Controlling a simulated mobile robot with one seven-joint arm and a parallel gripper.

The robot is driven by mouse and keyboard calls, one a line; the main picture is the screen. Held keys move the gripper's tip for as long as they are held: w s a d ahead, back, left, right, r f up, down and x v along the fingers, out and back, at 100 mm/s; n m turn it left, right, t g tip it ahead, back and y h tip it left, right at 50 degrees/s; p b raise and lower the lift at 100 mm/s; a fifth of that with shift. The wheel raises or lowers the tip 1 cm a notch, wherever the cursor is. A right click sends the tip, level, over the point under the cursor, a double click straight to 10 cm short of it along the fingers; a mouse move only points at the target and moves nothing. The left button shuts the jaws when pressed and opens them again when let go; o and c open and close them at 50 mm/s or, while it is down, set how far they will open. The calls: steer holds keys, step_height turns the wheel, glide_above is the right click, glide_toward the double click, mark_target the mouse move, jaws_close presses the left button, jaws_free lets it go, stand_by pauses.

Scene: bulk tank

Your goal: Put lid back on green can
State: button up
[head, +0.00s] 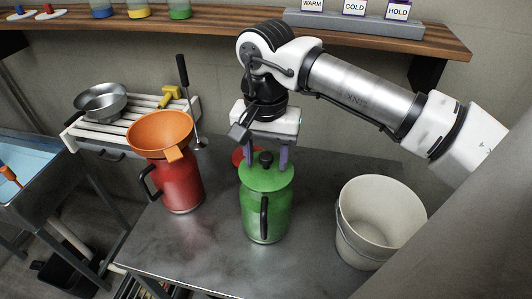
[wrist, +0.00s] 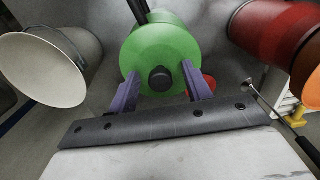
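The green can (head: 265,215) stands upright on the metal table, its black handle facing the front. The green lid (head: 266,178) with a black knob (head: 266,158) lies over the can's mouth; I cannot tell whether it is fully seated. My gripper (head: 267,165) points down above it, open, with one purple finger on each side of the knob. In the wrist view the gripper (wrist: 160,90) also shows open, its fingers apart from the knob (wrist: 160,78), over the lid (wrist: 160,52). The can's rim is hidden by the lid.
A red can (head: 183,190) with an orange funnel (head: 160,132) stands left. A white bucket (head: 375,225) stands right. A red round thing (head: 239,154) lies behind the green can. A rack with a metal pan (head: 101,102) is at the back left. A wooden shelf (head: 235,26) runs above.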

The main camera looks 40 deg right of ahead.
mark_target(266, 157)
steer(key=shift+r, duration=0.1)
step_height(266, 157, up, 14)
steer(key=b, duration=0.1)
steer(key=shift+b, duration=0.3)
steer(key=shift+f, duration=0.2)
stand_by(0.4)
